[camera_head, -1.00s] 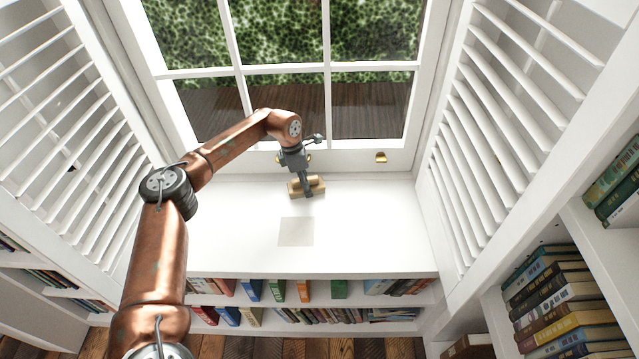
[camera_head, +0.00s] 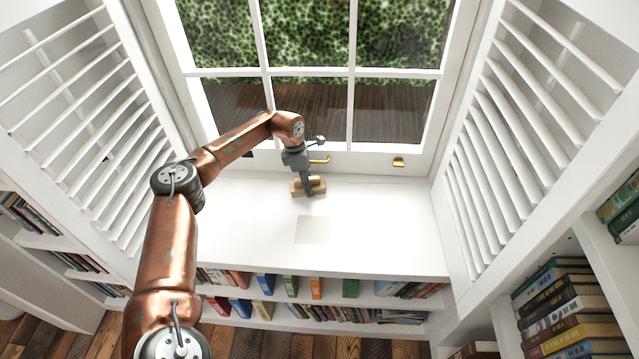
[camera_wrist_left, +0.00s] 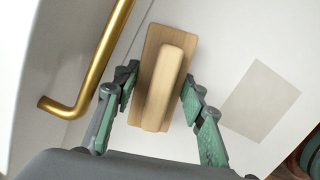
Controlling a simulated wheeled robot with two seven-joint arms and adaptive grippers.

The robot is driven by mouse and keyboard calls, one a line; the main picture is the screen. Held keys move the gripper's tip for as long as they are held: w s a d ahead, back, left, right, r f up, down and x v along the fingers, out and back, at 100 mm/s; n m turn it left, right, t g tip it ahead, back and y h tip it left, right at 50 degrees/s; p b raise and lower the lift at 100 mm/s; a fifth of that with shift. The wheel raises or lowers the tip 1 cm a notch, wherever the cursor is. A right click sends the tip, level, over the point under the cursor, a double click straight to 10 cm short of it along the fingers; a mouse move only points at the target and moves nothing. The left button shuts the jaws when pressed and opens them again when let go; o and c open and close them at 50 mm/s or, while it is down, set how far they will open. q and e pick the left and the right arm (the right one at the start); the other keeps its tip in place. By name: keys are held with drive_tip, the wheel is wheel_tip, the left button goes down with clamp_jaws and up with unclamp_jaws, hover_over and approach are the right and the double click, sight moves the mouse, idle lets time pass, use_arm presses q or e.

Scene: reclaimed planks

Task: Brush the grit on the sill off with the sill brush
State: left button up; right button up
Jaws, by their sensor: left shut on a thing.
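The sill brush (camera_head: 317,184) is a light wooden block with a raised grip, at the back of the white sill (camera_head: 390,220), near the window frame. My left gripper (camera_head: 306,186) is shut on it from above. In the left wrist view the gripper's fingers (camera_wrist_left: 160,84) stand on both sides of the brush's grip (camera_wrist_left: 155,110). I cannot tell whether the brush's underside touches the sill. A pale grey square patch (camera_head: 313,230) lies on the sill in front of the brush and also shows in the wrist view (camera_wrist_left: 260,101). No separate grains of grit can be made out. My right gripper is not in view.
A brass window handle (camera_head: 321,160) is close behind my left gripper; it looms beside the brush in the wrist view (camera_wrist_left: 97,62). A second brass fitting (camera_head: 398,162) is further right. Louvred shutters (camera_head: 90,130) flank the sill. Books (camera_head: 300,288) fill shelves below. The sill's right side is clear.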

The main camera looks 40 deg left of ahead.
sight(325, 185)
use_arm(q)
drive_tip(key=shift+w+d+f+b, duration=0.1)
drive_tip(key=shift+w+d, duration=0.45)
drive_tip(key=shift+d, duration=0.3)
drive_tip(key=shift+w+d+r+b, duration=0.1)
drive_tip(key=shift+w+d, duration=0.4)
drive_tip(key=shift+d, duration=0.4)
drive_tip(key=shift+w+d+f+b, duration=0.1)
drive_tip(key=shift+w+d, duration=0.45)
drive_tip(key=shift+d, duration=0.3)
drive_tip(key=shift+w+d, duration=0.5)
drive_tip(key=shift+d, duration=0.25)
drive_tip(key=shift+w+d, duration=0.45)
drive_tip(key=shift+d, duration=0.25)
drive_tip(key=shift+w+d+b, duration=0.3)
drive_tip(key=shift+w+d, duration=0.1)
drive_tip(key=shift+d, duration=0.25)
drive_tip(key=shift+w+d+b, duration=0.25)
drive_tip(key=shift+w+d, duration=0.1)
drive_tip(key=shift+d, duration=0.25)
drive_tip(key=shift+r+p, duration=1.25)
drive_tip(key=shift+r, duration=1.8)
wheel_tip(325, 185, up, 3)
drive_tip(key=shift+p, duration=0.65)
